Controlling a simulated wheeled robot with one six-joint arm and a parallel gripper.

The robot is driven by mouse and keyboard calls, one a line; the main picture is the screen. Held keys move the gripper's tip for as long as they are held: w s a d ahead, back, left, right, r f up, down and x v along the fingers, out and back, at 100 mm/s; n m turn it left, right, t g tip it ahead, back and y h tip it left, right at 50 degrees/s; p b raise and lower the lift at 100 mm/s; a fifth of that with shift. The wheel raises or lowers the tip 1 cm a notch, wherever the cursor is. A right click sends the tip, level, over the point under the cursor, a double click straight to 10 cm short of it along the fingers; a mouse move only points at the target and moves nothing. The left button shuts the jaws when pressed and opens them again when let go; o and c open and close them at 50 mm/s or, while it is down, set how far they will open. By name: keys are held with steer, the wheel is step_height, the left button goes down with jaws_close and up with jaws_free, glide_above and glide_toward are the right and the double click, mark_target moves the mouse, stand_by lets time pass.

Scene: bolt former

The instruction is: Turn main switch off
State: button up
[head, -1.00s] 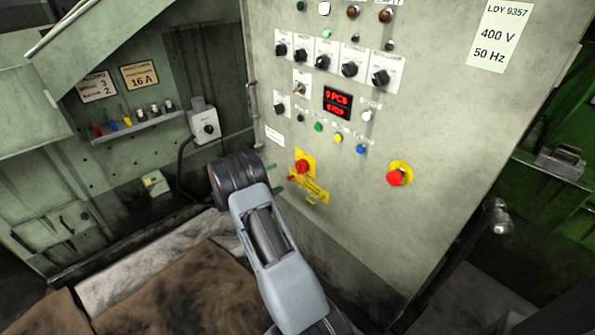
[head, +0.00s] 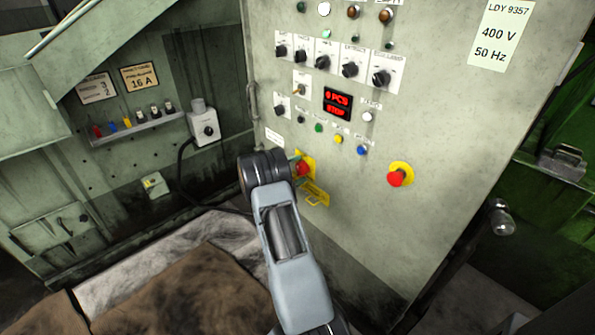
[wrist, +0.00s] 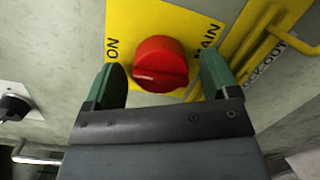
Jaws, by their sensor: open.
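The main switch (wrist: 160,64) is a red rotary knob on a yellow plate (wrist: 122,20); the words "ON" and "MAIN" show on the plate. In the head view the red knob (head: 302,169) is low on the grey cabinet, partly hidden by my arm. My gripper (wrist: 160,80) is open, with one green finger on each side of the knob. A gap shows between the knob and each finger, and I cannot tell how deep the fingers reach. In the head view the gripper is mostly hidden behind my wrist.
A yellow lock-out bracket (head: 315,195) is beside the switch, below it in the head view. A red emergency button (head: 396,178) is to the right. Selector knobs, coloured buttons and a red display (head: 338,104) reading "9 PCS" and "STOP" are above.

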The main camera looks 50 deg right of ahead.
steer(key=shift+c, duration=0.4)
steer(key=c, duration=0.8)
steer(key=shift+n, duration=0.3)
steer(key=n, duration=0.3)
steer(key=shift+n+h+p, duration=0.3)
steer(key=shift+n, duration=0.1)
steer(key=n+p, duration=0.1)
steer(key=n, duration=0.3)
steer(key=shift+n+h, duration=0.3)
steer(key=shift+n, duration=0.1)
steer(key=n+t+p, duration=0.1)
steer(key=n, duration=0.4)
steer(key=shift+h+p, duration=0.3)
steer(key=shift+p, duration=0.05)
steer(key=shift+f+n+t+p, duration=0.1)
steer(key=shift+n+t+p, duration=0.7)
steer(key=shift+n, duration=1.9)
